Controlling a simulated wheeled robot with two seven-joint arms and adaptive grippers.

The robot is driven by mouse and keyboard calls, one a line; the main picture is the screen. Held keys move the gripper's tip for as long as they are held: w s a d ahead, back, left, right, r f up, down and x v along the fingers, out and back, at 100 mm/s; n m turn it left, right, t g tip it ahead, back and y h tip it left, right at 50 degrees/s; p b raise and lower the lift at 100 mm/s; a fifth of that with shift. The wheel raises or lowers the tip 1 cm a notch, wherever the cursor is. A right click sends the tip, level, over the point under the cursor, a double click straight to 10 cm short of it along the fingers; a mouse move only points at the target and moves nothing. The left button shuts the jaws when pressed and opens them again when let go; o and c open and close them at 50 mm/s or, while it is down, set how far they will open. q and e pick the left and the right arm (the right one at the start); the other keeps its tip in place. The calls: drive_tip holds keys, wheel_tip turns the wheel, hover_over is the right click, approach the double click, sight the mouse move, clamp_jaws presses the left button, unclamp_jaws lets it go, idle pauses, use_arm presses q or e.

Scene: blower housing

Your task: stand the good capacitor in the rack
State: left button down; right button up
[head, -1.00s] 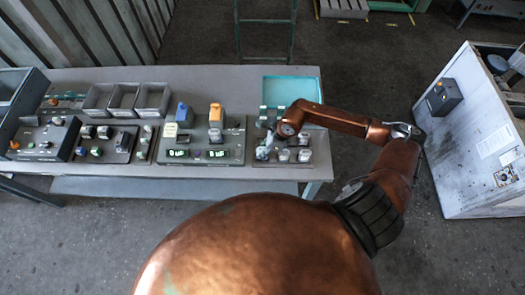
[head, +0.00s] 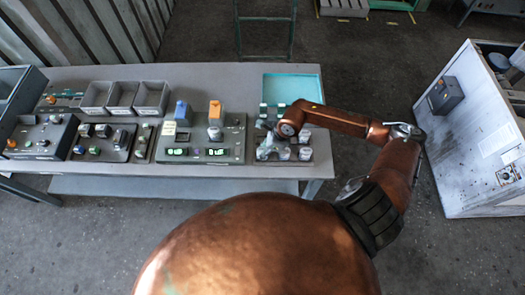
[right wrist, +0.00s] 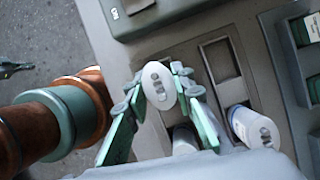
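In the right wrist view my right gripper (right wrist: 158,82) has its green fingertips closed on both sides of a white capacitor (right wrist: 161,90), whose oval end with two terminals faces the camera. A rectangular empty pocket of the rack (right wrist: 214,42) lies just right of it. A second white capacitor (right wrist: 250,126) stands in a pocket at lower right, and another (right wrist: 185,139) is partly hidden behind a finger. In the head view the right gripper (head: 267,150) is low over the rack's left side, beside the capacitors (head: 304,153). I cannot tell which capacitor is the good one. My left gripper is out of view.
A teal tray (head: 293,84) lies behind the rack. A dark panel with green displays and an orange-topped part (head: 215,112) stands to the left. Grey bins (head: 123,97) and more fixtures fill the table's left side. Bare table (head: 225,80) shows behind the panel.

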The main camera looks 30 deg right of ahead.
drive_tip(key=o, duration=0.5)
drive_tip(key=shift+r, duration=0.1)
drive_tip(key=v, duration=1.2)
